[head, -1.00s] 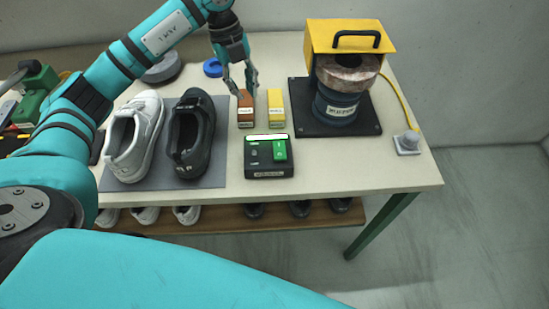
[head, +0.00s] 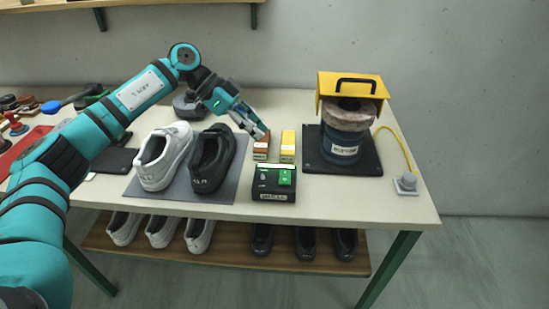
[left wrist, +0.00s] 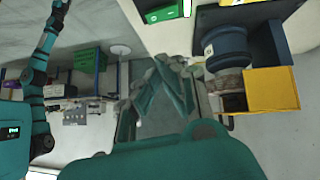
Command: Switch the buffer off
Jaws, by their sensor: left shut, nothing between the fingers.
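The buffer has a yellow hood (head: 350,86) with a black handle over a pale wheel and a blue motor body (head: 342,145). It stands on a black base plate at the right of the table. It also shows in the left wrist view (left wrist: 225,48). A yellow cable runs from it to a grey block with a knob (head: 406,183). A black box with a green switch (head: 285,177) and a white lit strip sits near the front edge. My left gripper (head: 262,133) is shut and empty, above and behind that box, near the orange block. My right gripper is out of view.
An orange-brown block (head: 261,147) and a yellow block (head: 288,146) stand behind the black box. A white shoe (head: 163,157) and a black shoe (head: 211,160) stand on a grey mat to its left.

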